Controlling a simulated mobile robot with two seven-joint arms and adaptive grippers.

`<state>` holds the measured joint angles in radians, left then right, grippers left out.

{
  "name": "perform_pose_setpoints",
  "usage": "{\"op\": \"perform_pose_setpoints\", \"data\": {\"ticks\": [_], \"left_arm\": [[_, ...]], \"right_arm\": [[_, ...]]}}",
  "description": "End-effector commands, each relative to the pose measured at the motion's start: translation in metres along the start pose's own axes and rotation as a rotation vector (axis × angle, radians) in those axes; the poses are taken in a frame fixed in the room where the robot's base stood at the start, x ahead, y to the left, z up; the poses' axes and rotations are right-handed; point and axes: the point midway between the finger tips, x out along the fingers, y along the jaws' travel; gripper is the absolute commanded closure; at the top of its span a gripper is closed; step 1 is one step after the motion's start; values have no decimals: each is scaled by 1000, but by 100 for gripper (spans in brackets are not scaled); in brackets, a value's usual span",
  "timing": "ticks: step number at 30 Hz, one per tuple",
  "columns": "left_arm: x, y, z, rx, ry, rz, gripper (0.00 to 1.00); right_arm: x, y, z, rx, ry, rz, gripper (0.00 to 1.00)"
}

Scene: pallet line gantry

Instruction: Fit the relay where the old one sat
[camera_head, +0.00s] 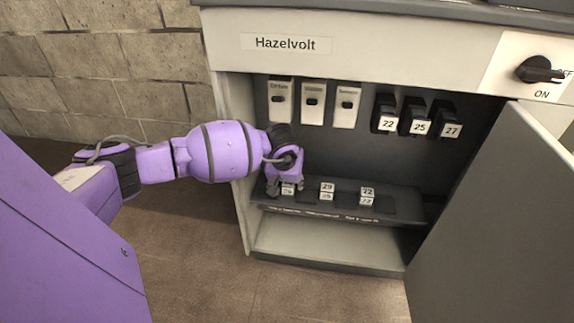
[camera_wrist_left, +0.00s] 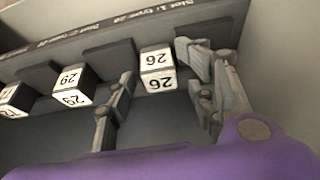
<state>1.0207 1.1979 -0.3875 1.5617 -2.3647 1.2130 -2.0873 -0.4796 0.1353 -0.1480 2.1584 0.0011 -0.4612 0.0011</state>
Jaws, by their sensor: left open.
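My left gripper (camera_head: 286,187) is at the left end of a dark shelf (camera_head: 405,207) low in the cabinet. In the left wrist view the open fingers (camera_wrist_left: 158,70) stand on either side of a block marked 26 (camera_wrist_left: 157,60), with gaps visible. In the head view this block (camera_head: 288,191) is partly hidden by the gripper. A block marked 29 (camera_head: 327,190) and one that seems marked 72 (camera_head: 367,194) sit farther right on the shelf. Black relays marked 22 (camera_head: 387,118), 25 (camera_head: 417,122) and 27 (camera_head: 449,127) hang on the back panel. My right gripper is not in view.
Three white switch units (camera_head: 313,103) hang left of the black relays. An open grey door (camera_head: 500,220) stands at the right. A black rotary knob (camera_head: 538,70) with ON and OFF marks is at the upper right. The cabinet's left wall (camera_head: 240,210) is near the gripper.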

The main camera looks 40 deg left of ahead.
Motion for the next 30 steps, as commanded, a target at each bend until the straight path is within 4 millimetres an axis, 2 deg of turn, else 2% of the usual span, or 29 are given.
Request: {"op": "perform_pose_setpoints", "data": {"ticks": [1, 6, 13, 19, 30], "left_arm": [[-17, -1, -4, 5, 7, 0, 51], [-58, -1, -4, 4, 8, 0, 51], [-97, -1, -2, 2, 5, -1, 51], [-110, 0, -1, 2, 2, 0, 51], [-111, 0, 0, 1, 2, 0, 51]], "right_arm": [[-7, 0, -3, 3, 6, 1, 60], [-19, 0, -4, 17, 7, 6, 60], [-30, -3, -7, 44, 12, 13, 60], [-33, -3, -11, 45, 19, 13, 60], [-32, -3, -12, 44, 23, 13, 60]]}}
